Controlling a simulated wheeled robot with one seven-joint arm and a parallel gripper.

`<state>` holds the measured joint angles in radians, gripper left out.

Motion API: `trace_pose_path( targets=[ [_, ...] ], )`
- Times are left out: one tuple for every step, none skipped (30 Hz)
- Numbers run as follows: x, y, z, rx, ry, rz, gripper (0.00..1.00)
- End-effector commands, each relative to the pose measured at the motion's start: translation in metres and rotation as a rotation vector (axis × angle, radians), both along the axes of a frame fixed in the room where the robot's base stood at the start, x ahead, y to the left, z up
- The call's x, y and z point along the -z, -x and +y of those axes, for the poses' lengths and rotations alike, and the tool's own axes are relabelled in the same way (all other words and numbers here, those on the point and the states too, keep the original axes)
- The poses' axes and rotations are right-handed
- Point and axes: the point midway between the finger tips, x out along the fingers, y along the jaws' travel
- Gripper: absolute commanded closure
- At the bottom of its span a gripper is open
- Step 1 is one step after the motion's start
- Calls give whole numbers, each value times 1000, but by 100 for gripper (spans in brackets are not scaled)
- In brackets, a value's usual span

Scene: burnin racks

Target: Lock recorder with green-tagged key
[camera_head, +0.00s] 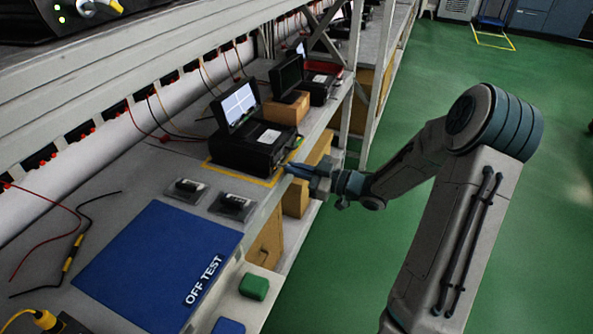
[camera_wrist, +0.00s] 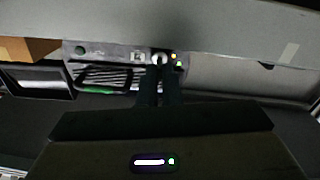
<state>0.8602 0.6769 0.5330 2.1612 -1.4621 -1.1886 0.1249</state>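The recorder (camera_head: 247,150) is a black box with its lit screen raised, standing inside a yellow outline on the bench. My gripper (camera_head: 290,169) is at its right front side. In the wrist view the dark fingertips (camera_wrist: 159,70) are close together against the recorder's panel (camera_wrist: 115,55), beside a small round silver part that could be the lock. I cannot make out the green-tagged key. A green strip (camera_wrist: 97,89) shows to the left of the fingers, but I cannot tell what it is.
A blue OFF TEST mat (camera_head: 160,265) lies on the near bench, with two small dark devices (camera_head: 232,205) between it and the recorder. A second screen (camera_head: 287,76) stands on a cardboard box behind. Green floor (camera_head: 350,285) is clear right of the bench.

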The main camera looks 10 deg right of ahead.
Motion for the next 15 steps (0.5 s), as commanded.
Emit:
trace_pose_path(
  targets=[
    [2, 0, 0, 0, 28, -36, 100],
    [2, 0, 0, 0, 46, -59, 100],
    [2, 0, 0, 0, 69, -88, 100],
    [3, 0, 0, 0, 87, -111, 100],
    [3, 0, 0, -1, 105, -134, 100],
    [3, 0, 0, -1, 127, -162, 100],
    [3, 1, 0, -1, 143, -183, 100],
    [3, 1, 0, 0, 158, -204, 100],
    [3, 1, 0, 0, 179, -230, 100],
    [3, 1, 0, 0, 195, -251, 100],
    [3, 1, 0, -1, 210, -269, 100],
    [3, 1, 0, -1, 227, -293, 100],
    [3, 1, 0, -1, 241, -311, 100],
    [3, 1, 0, -1, 254, -326, 100],
    [3, 1, 0, 0, 270, -347, 100]
  ],
)
